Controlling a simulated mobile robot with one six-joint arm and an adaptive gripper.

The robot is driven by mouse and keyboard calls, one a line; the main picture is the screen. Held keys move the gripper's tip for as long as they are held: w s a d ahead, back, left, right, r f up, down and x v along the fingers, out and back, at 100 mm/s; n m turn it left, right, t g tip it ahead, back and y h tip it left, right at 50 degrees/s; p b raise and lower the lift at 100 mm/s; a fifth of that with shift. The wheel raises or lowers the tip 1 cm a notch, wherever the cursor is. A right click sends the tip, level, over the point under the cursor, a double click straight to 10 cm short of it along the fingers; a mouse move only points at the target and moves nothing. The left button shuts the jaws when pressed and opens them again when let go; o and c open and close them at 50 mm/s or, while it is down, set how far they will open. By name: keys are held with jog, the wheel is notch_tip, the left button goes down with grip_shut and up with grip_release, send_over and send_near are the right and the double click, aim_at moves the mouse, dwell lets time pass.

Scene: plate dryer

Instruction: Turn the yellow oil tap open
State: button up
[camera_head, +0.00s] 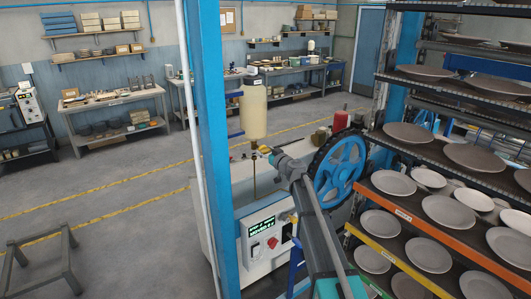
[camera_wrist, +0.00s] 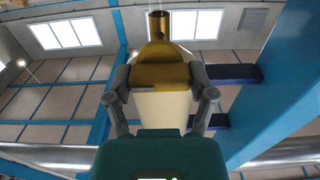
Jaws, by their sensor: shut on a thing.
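The yellow oil tap (camera_wrist: 160,75) is large in the middle of the wrist view, with a brass-coloured cylinder above it in the picture. My gripper (camera_wrist: 161,80) has a grey finger on each side of the tap and is shut on it. In the head view the tap (camera_head: 265,149) is a small yellow spot just below the cream oil container (camera_head: 253,110). My gripper (camera_head: 272,154) reaches it there, and my arm hides part of the machine behind. The exact turn of the tap cannot be told.
A blue post (camera_head: 208,130) stands close to the left of the tap. A large blue handwheel (camera_head: 340,166) is close on the right. A control box (camera_head: 265,238) with a green display is below. A rack of plates (camera_head: 430,190) fills the right side.

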jog(key=shift+c, duration=0.5)
jog(key=shift+m, duration=0.4)
jog(key=m, duration=1.2)
jog(key=shift+w+m, duration=0.1)
jog(key=shift+m, duration=0.2)
jog(key=m, duration=0.4)
jog(key=shift+m, duration=0.3)
